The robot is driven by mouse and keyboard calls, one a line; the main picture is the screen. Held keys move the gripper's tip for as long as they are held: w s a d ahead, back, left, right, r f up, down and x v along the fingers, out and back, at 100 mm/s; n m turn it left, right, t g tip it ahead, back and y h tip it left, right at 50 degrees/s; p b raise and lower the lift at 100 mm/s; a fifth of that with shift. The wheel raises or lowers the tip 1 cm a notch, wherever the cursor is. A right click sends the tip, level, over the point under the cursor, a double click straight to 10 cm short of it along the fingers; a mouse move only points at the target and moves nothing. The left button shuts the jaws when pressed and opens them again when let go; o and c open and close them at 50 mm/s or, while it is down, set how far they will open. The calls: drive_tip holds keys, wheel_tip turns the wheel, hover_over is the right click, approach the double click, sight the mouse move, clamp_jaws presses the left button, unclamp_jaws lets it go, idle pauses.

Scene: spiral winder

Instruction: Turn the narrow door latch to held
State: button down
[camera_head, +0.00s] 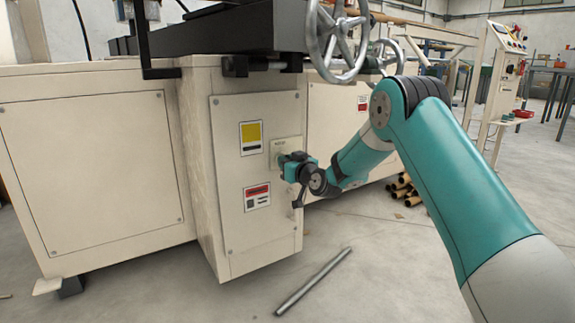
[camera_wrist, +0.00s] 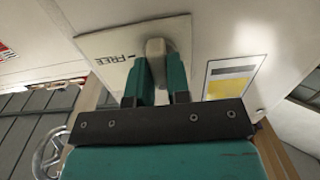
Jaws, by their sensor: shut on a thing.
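The narrow door (camera_head: 230,205) is the tall beige panel on the front of the machine in the head view. A small pale latch plate (camera_head: 288,143) sits near its right edge. The wrist view shows this plate (camera_wrist: 100,45) close up, with the word FREE and a short mark beside it. The latch (camera_wrist: 156,46) is a rounded beige knob on the plate. My gripper (camera_wrist: 158,72) has its teal fingers on both sides of the latch, shut on it. In the head view my gripper (camera_head: 284,160) hides part of the plate, and the knob cannot be made out. No "held" marking is visible.
A yellow label (camera_head: 251,137) and a red-and-white label (camera_head: 257,197) are on the narrow door. Large handwheels (camera_head: 340,40) stand above, near my arm. A metal rod (camera_head: 314,282) lies on the floor in front. Cardboard tubes (camera_head: 405,190) lie to the right.

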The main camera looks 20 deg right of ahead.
idle(0.3)
drive_tip(key=c, duration=1.1)
unclamp_jaws()
drive_tip(key=s, duration=0.5)
drive_tip(key=s+d+b, duration=0.1)
drive_tip(key=s, duration=0.5)
drive_tip(key=s+d, duration=0.1)
drive_tip(key=s, duration=0.5)
drive_tip(key=shift+s+d, duration=0.15)
drive_tip(key=shift+d, duration=0.05)
